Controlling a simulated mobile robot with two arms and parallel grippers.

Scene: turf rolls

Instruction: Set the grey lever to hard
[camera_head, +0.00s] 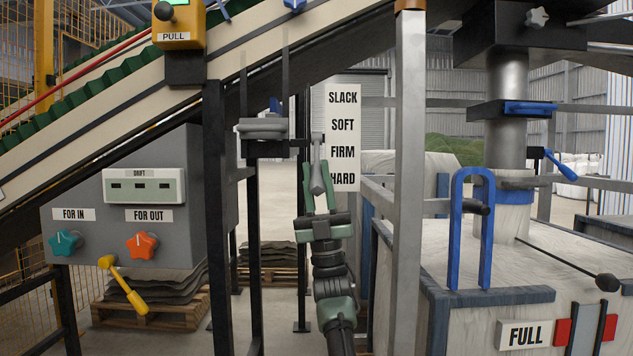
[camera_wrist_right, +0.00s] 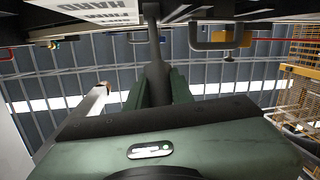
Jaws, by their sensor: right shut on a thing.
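The grey lever (camera_head: 317,160) hangs almost straight down from its pivot, just left of the white sign (camera_head: 343,112) reading SLACK, SOFT, FIRM, HARD from top to bottom. Its thick lower end is level with the space between FIRM and HARD, close to HARD. My right gripper (camera_head: 318,180) comes up from below and is shut on this end, a finger on each side. In the right wrist view the lever (camera_wrist_right: 155,65) runs between the two green fingers of the gripper (camera_wrist_right: 158,88). My left gripper is not in view.
A grey upright post (camera_head: 408,160) stands right of my right arm, and dark posts (camera_head: 215,200) stand left. A grey clamp-like part (camera_head: 262,128) is left of the lever. A control box (camera_head: 125,190) with knobs and a yellow lever (camera_head: 124,288) is at left. A blue handle (camera_head: 472,230) is at right.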

